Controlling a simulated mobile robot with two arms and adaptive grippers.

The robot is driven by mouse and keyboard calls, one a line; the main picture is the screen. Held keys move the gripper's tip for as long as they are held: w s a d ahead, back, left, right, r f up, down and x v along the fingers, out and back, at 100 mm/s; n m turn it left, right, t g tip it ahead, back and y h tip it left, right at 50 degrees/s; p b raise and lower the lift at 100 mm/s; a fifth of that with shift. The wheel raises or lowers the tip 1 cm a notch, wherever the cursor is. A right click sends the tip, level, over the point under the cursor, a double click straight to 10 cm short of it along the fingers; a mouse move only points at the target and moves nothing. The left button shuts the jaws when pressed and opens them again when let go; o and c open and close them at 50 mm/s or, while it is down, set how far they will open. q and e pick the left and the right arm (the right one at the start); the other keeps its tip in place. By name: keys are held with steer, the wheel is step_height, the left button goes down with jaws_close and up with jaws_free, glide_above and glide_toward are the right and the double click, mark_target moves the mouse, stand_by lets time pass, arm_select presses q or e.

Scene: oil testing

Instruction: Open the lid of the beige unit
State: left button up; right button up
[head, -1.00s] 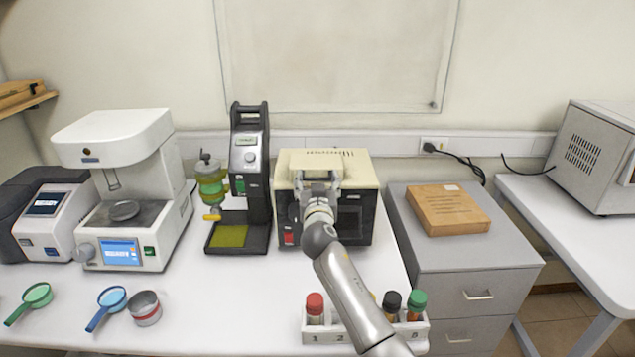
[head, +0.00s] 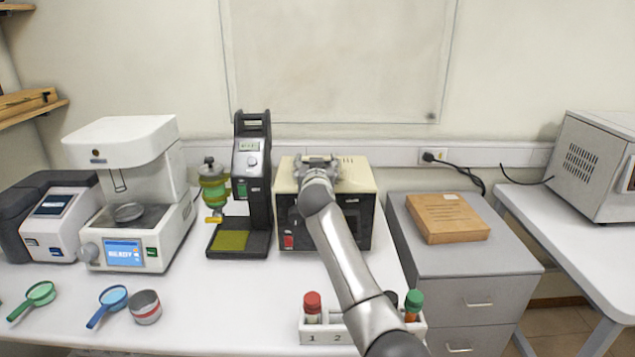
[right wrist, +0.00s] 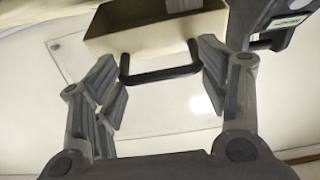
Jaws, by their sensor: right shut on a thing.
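The beige unit (head: 359,181) stands on the white bench at the centre, with a dark front and a red switch. My right gripper (head: 318,165) is over its top, hiding part of the lid. In the right wrist view a beige box-like part (right wrist: 150,42), which looks like the lid, shows at the top with a black handle (right wrist: 160,76) on its edge. My right gripper's fingers (right wrist: 163,88) are at the two ends of this handle, shut on it. How far the lid is raised cannot be told. My left gripper is not in view.
A black tester (head: 252,185) stands close to the unit's left. A tube rack (head: 312,338) with capped tubes sits in front, partly behind my right arm. Free bench lies before the unit.

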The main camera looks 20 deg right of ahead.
steer(key=shift+w+d+r, duration=0.15)
steer(key=shift+w+r, duration=0.05)
steer(key=shift+r, duration=0.2)
steer(key=shift+w+d+r, duration=0.1)
steer(key=shift+w+r, duration=0.05)
steer(key=shift+r, duration=0.25)
steer(key=w+r, duration=0.2)
steer(key=r, duration=0.1)
steer(key=shift+w+d+r, duration=0.15)
steer(key=shift+w+d, duration=0.15)
steer(key=shift+d, duration=0.1)
jaws_close()
steer(key=shift+c, duration=1.1)
jaws_free()
steer(key=shift+w+d+f, duration=0.2)
steer(key=shift+w+f, duration=0.05)
steer(key=o, duration=0.7)
steer(key=shift+s, duration=0.3)
steer(key=o, duration=0.8)
steer(key=shift+w+a+f, duration=0.15)
steer(key=shift+w+a, duration=0.25)
steer(key=shift+s+d, duration=0.2)
steer(key=shift+s, duration=0.05)
